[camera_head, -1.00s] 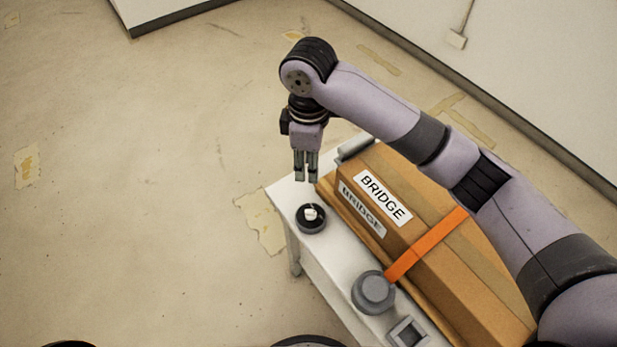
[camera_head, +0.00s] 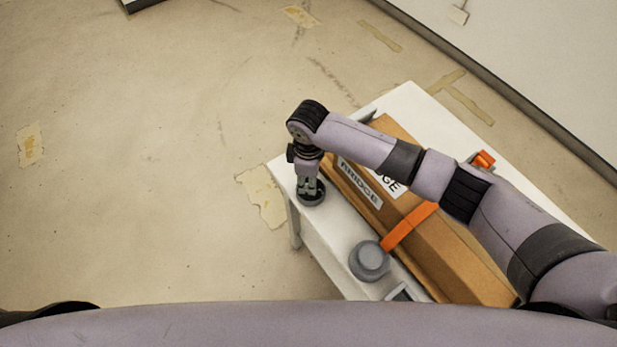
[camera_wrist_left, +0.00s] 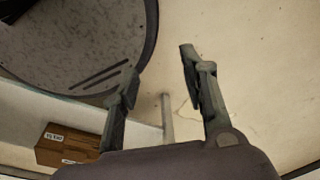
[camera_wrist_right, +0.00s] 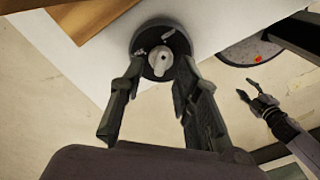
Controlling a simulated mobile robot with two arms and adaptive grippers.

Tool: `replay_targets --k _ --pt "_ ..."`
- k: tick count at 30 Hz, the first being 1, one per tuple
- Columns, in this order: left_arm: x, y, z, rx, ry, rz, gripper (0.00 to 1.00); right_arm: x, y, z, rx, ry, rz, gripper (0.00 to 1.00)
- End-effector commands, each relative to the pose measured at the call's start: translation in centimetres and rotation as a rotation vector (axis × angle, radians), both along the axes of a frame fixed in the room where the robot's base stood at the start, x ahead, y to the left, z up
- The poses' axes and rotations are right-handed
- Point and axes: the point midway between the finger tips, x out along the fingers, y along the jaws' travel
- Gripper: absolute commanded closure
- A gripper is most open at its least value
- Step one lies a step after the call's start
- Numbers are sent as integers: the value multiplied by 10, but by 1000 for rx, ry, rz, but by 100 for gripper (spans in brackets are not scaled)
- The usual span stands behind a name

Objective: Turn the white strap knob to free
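The white knob (camera_wrist_right: 160,60) sits on a round black base near the table's corner; in the head view the base (camera_head: 311,198) shows, but my gripper covers the knob. My right gripper (camera_head: 310,186) points down at it. In the right wrist view its two fingers (camera_wrist_right: 159,74) are apart, one on either side of the knob; I cannot tell whether they touch it. An orange strap (camera_head: 410,227) crosses the brown box. My left gripper (camera_wrist_left: 160,68) is open and empty over the floor; it also shows in the right wrist view (camera_wrist_right: 260,98).
The brown box (camera_head: 447,262) with BRIDGE labels lies along the white table (camera_head: 413,100). A grey round knob (camera_head: 370,259) stands on the table at the strap's near end. An orange piece (camera_head: 483,159) is at the far side. Open floor lies left.

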Motion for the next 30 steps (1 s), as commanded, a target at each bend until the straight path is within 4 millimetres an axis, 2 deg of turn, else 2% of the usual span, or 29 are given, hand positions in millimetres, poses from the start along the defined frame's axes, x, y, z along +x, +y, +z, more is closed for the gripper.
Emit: replay_targets --k 6,12,25,30 --pt "-15 1 0 3 23 0 60 0 0 -9 0 0 0 70" --pt "-18 2 -1 4 28 0 60 0 0 -9 0 0 0 71" --pt "-16 2 0 4 25 0 60 0 0 -8 0 0 0 99" --pt "-15 2 0 4 24 0 60 0 0 -8 0 0 0 100"
